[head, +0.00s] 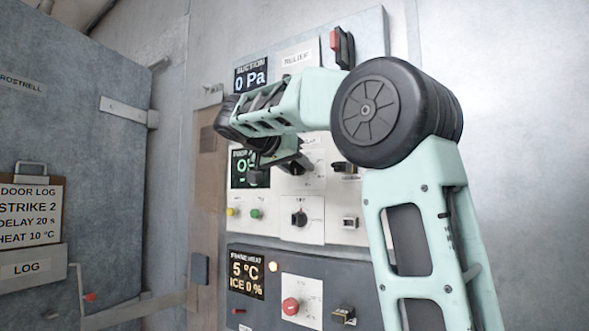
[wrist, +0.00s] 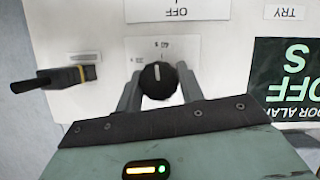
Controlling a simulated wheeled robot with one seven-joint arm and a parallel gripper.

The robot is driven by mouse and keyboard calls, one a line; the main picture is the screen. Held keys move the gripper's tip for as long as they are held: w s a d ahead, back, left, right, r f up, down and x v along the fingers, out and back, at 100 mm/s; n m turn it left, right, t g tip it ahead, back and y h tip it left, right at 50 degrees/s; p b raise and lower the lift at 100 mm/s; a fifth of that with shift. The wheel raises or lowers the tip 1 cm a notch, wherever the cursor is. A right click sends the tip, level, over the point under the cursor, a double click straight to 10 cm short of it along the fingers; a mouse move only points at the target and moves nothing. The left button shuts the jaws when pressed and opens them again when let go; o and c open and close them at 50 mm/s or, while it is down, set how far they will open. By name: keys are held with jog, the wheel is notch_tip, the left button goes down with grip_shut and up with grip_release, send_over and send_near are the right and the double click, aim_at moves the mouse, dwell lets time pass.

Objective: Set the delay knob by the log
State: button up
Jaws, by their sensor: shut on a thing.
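The door log (head: 30,212) on the left reads STRIKE 2, DELAY 20 s, HEAT 10 °C. My gripper (head: 288,163) reaches the middle of the wall panel, partly hiding the dial there. In the wrist view my gripper (wrist: 159,92) is shut on a round black knob (wrist: 157,78), one finger on each side. The door alarm display (head: 246,170) is partly hidden by my arm; in the wrist view the display (wrist: 292,80) reads OFF.
Below are another black knob (head: 299,217), yellow and green buttons, a switch (head: 349,222) and a red knob (head: 291,306). The frame heat display (head: 246,271) reads 5 °C, ICE 0 %. A black lever (wrist: 45,80) juts out beside my gripper in the wrist view.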

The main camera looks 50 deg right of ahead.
jog(key=shift+w+a, duration=0.15)
jog(key=n+g, duration=0.2)
jog(key=n, duration=0.1)
jog(key=shift+w+f+n+h, duration=0.1)
jog(key=shift+n+h, duration=0.2)
jog(key=n+g, duration=0.1)
jog(key=n, duration=0.1)
jog(key=n+g+h+b, duration=0.1)
jog(key=n, duration=0.1)
jog(key=shift+n+g+h, duration=0.3)
jog(key=shift+n, duration=0.1)
jog(key=n+h, duration=0.1)
jog(key=n, duration=0.2)
jog(key=n+h+b, duration=0.1)
jog(key=n, duration=0.1)
jog(key=shift+f+n+g, duration=0.1)
jog(key=shift+n+g, duration=0.3)
jog(key=n+h, duration=0.2)
jog(key=n, duration=0.3)
jog(key=shift+b, duration=0.3)
jog(key=shift+r+n+t, duration=0.2)
jog(key=shift+n+t, duration=0.2)
jog(key=shift+n, duration=0.1)
jog(key=o, duration=1)
jog(key=shift+f, duration=0.1)
